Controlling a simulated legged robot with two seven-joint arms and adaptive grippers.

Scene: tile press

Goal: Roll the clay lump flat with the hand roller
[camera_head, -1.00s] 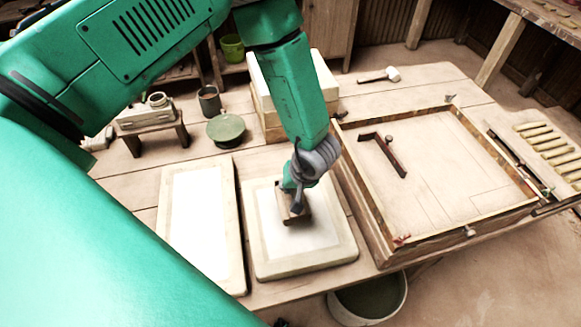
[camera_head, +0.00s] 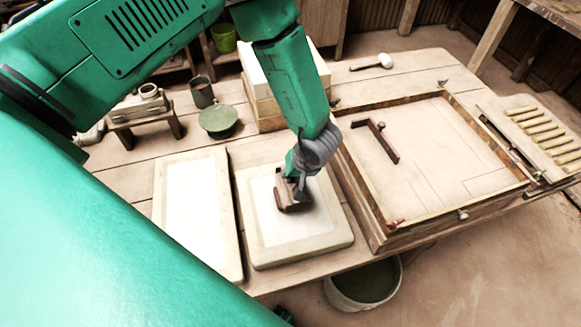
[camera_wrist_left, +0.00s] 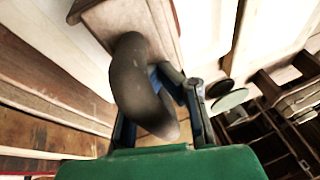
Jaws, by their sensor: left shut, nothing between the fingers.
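My left gripper (camera_head: 300,190) points down over the right-hand pale slab (camera_head: 335,245). It is shut, with nothing held between its fingers. A brown wooden block-like thing (camera_head: 290,203) lies under the fingertips on the slab's white middle; I cannot tell whether it is the hand roller. In the left wrist view, a brown block (camera_wrist_left: 150,22) shows at the top, partly behind a dark grey curved piece (camera_wrist_left: 140,85) in front of the fingers. I cannot make out the clay lump; the gripper and block may cover it. My right gripper is not in view.
A second pale slab (camera_head: 235,225) lies to the left. A raised wooden frame (camera_head: 365,215) stands close on the right, with a dark bar (camera_head: 388,145) inside. Stacked blocks (camera_head: 260,100), a green disc (camera_head: 219,120) and a mug (camera_head: 201,91) stand behind. A bucket (camera_head: 335,292) is below the front edge.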

